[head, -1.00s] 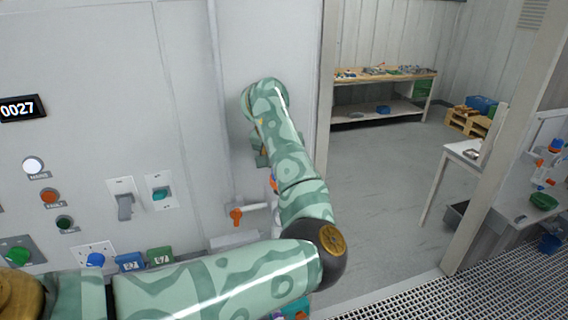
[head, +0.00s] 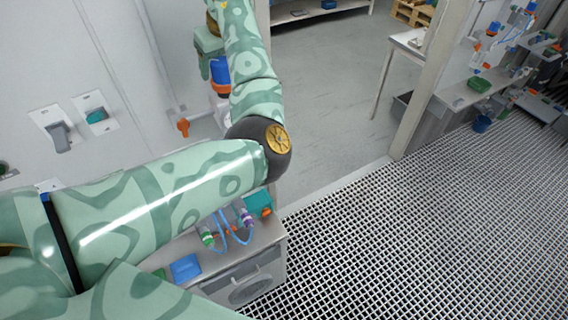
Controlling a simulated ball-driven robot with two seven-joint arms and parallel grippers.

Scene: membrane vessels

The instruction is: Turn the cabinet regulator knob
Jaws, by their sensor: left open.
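My left gripper (head: 207,64) is at the top of the view, just left of and above the blue cap. It is open, though its fingers are small and partly hidden. I cannot tell whether it touches the cap. My right gripper is not in view.
An orange valve handle (head: 183,127) is left of the blue cap. A grey lever switch (head: 58,136) and a teal rocker switch (head: 97,115) are on the panel. A low bench unit (head: 245,275) with tubing stands below my elbow. Open grating floor (head: 400,240) lies right.

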